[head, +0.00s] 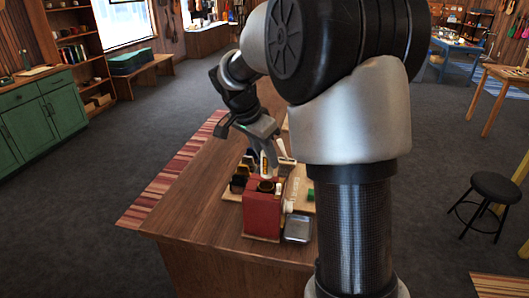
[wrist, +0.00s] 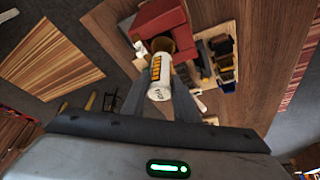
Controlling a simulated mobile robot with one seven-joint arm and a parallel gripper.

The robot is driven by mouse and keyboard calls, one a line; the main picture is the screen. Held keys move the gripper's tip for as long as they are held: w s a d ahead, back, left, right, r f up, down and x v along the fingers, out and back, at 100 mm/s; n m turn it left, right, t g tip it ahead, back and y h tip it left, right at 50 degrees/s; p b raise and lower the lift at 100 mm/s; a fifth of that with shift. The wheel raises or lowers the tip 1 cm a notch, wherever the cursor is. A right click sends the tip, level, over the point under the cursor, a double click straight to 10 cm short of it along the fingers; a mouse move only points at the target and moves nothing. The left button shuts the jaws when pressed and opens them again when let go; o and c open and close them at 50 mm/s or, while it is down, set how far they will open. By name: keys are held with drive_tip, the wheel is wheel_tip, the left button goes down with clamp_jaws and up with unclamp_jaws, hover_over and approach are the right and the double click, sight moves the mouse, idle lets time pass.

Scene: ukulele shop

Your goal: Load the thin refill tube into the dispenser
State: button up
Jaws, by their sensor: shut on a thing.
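The dispenser is a red box (head: 262,215) on the wooden workbench, with a dark round opening (head: 266,186) in its top. It also shows in the wrist view (wrist: 160,17). My gripper (wrist: 160,88) is shut on a white refill tube (wrist: 158,90) with a yellow-orange marked band. In the head view, my gripper (head: 268,152) holds the tube (head: 264,163) roughly upright above the dispenser. In the wrist view the tube's far end lies at the round opening. I cannot tell whether its tip is inside the opening or just above it.
A wooden organiser with dark items (wrist: 222,58) stands beside the dispenser. A metal tray (head: 298,229) sits at its right, and a small green block (head: 311,195) lies behind the tray. The workbench's left part (head: 200,205) is clear. A black stool (head: 495,187) stands far right.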

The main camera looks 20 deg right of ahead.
sight(262, 168)
drive_tip(key=shift+f+b, duration=1.3)
drive_tip(key=shift+f, duration=1.3)
drive_tip(key=shift+a+b, duration=0.15)
drive_tip(key=shift+b, duration=0.5)
drive_tip(key=shift+f+b, duration=0.6)
drive_tip(key=shift+f, duration=0.05)
drive_tip(key=o, duration=0.8)
drive_tip(key=shift+o, duration=0.2)
drive_tip(key=shift+r, duration=0.1)
drive_tip(key=p+v, duration=0.5)
drive_tip(key=v, duration=0.6)
